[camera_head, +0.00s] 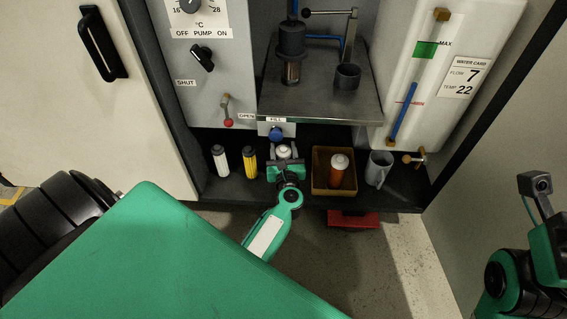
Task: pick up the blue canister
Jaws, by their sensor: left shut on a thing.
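My left gripper (285,168) is at the low dark shelf, shut on a canister with a white cap (284,151). The gripper hides most of this canister's body, so I cannot tell its colour or whether it touches the shelf. No canister body that is clearly blue shows. To its left stand a yellow canister (250,162) with a black top and a white canister (220,161) with a dark top.
A yellow bin (320,187) holding an orange, white-capped canister (338,172) and a grey mug (378,168) stand right of my gripper. A blue FILL knob (277,133) and a metal tray (330,112) are close above. A red object (353,219) lies below the shelf.

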